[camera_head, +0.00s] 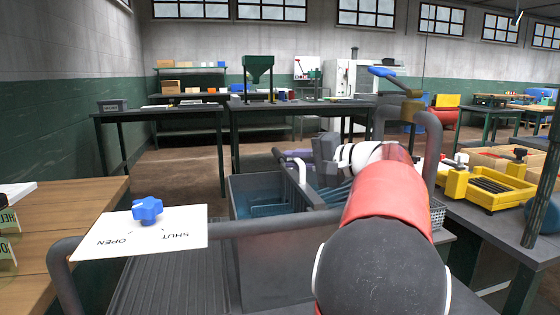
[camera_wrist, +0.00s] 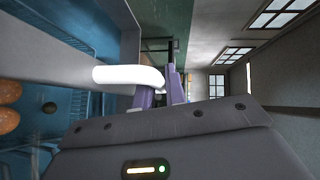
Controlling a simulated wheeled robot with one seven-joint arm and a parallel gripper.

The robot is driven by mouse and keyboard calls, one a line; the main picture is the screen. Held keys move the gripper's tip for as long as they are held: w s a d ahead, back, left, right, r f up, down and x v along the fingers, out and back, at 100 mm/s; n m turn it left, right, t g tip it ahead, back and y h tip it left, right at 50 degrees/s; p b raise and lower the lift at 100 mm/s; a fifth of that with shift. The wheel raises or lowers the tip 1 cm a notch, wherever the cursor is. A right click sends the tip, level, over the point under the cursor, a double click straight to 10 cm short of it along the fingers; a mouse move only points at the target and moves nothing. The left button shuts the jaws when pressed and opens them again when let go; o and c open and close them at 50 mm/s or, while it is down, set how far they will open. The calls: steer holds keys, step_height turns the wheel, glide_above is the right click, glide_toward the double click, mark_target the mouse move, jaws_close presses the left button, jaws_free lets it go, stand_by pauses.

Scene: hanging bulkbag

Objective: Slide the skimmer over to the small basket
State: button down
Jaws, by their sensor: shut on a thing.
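The skimmer (camera_head: 300,170) shows in the head view as a white hooked handle at the grey tank's rim. Its lower part is hidden. In the wrist view its white bar (camera_wrist: 128,77) runs to my purple fingers. My gripper (camera_head: 299,155) is shut on this handle above the tank; its fingers also show in the wrist view (camera_wrist: 170,84). The small basket (camera_head: 438,215) appears to be the grey mesh one right of the tank, mostly hidden behind my arm.
The grey tank (camera_head: 275,284) has a blue interior. Orange balls (camera_wrist: 9,122) and a dark one show in the wrist view. A pipe (camera_head: 270,226) crosses in front, with a blue knob (camera_head: 147,208) at an OPEN/SHUT plate. A yellow tray (camera_head: 480,190) stands at right.

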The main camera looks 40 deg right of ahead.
steer(key=c, duration=1.5)
jaws_free()
steer(key=shift+o, duration=0.2)
steer(key=shift+a, duration=0.15)
